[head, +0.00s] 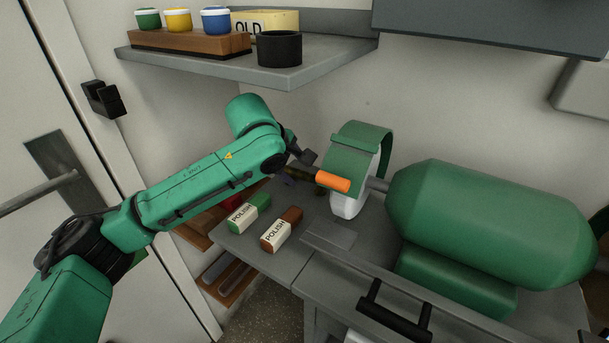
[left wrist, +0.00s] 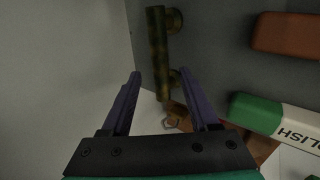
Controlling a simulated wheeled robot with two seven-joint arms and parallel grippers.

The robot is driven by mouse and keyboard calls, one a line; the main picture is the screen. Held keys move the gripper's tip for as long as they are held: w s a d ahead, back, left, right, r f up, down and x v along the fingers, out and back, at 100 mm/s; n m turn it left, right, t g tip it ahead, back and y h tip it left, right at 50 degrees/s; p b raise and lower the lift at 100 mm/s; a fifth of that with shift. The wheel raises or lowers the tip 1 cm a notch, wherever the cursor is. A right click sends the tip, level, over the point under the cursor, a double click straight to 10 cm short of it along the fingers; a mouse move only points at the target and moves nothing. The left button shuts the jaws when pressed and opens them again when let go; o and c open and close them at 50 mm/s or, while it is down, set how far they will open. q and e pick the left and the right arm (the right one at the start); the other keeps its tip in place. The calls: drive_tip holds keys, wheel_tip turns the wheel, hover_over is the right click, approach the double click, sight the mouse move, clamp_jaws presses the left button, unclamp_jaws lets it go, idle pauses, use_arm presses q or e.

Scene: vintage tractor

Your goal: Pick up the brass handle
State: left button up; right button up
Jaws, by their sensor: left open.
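The brass handle (left wrist: 157,45) looks dull and mottled brown-green, a bar with round ends. In the left wrist view it lies on the grey surface, upper centre, beyond my fingertips. My left gripper (left wrist: 160,75) is open, with its two purple fingers apart and the near end of the handle in line with the gap between them. I see no grip on it. In the head view my left gripper (head: 299,168) is over the back of the bench by the buffing wheel, and the handle is mostly hidden there. My right gripper is not in view.
A green polish bar (head: 248,214) and a brown polish bar (head: 281,230) lie on the bench. An orange cylinder (head: 333,181) is close to my gripper, before the buffing wheel's green guard (head: 352,155). A large green motor (head: 490,220) fills the right. A shelf (head: 290,78) is above.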

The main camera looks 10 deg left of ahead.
use_arm(q)
drive_tip(key=shift+x, duration=0.95)
drive_tip(key=shift+s, duration=0.1)
clamp_jaws()
